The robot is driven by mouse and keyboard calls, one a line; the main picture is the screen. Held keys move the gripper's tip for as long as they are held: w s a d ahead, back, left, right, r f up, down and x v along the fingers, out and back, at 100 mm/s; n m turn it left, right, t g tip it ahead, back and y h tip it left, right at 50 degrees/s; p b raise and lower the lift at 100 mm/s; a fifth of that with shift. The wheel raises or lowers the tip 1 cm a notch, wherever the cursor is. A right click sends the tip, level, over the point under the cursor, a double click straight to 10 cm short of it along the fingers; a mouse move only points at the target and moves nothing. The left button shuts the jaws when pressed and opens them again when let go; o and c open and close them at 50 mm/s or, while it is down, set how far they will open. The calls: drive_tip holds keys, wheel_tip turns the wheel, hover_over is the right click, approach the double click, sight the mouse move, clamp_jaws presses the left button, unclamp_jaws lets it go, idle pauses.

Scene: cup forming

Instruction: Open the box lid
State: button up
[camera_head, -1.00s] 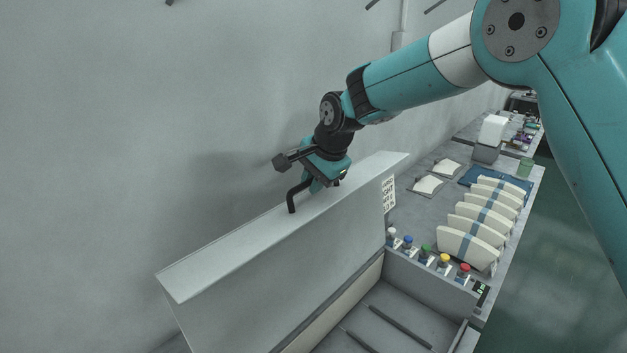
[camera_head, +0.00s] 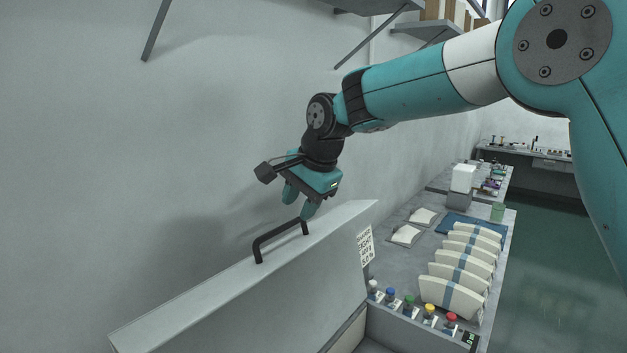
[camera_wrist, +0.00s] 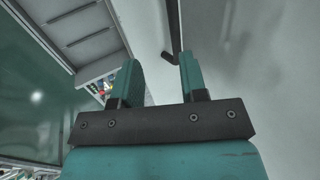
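The box lid (camera_head: 255,285) is a grey panel standing raised, with the box opening below it at the right. A black bar handle (camera_head: 279,238) is fixed to the lid's upper face; part of it also shows in the wrist view (camera_wrist: 173,30). My gripper (camera_head: 299,204) is just above the handle's right end. Its two teal fingers (camera_wrist: 162,75) are apart with nothing between them in the wrist view. The box interior with dark slots (camera_wrist: 85,30) shows at the upper left of the wrist view.
Several cream curved pieces (camera_head: 462,262) stand on the grey bench (camera_head: 405,268) beyond. The wall (camera_head: 150,150) is close behind the lid. Shelves (camera_head: 385,5) are overhead.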

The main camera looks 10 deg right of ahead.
drive_tip(key=b+v, duration=0.1)
drive_tip(key=v, duration=0.8)
drive_tip(key=s+d+f+n+g+b, duration=0.1)
drive_tip(key=s+f+n+b, duration=0.6)
drive_tip(key=s+f, duration=0.7)
drive_tip(key=s+d+f+n+g+y+b, duration=0.1)
drive_tip(key=s+d+f+n+b, duration=0.3)
drive_tip(key=s+f, duration=0.9)
drive_tip(key=s+n+g+b, duration=0.1)
drive_tip(key=s+n+b, duration=0.2)
drive_tip(key=s+n, duration=0.1)
drive_tip(key=shift+d+f+n, duration=0.3)
drive_tip(key=shift+f+n, duration=0.1)
drive_tip(key=shift+n, duration=0.4)
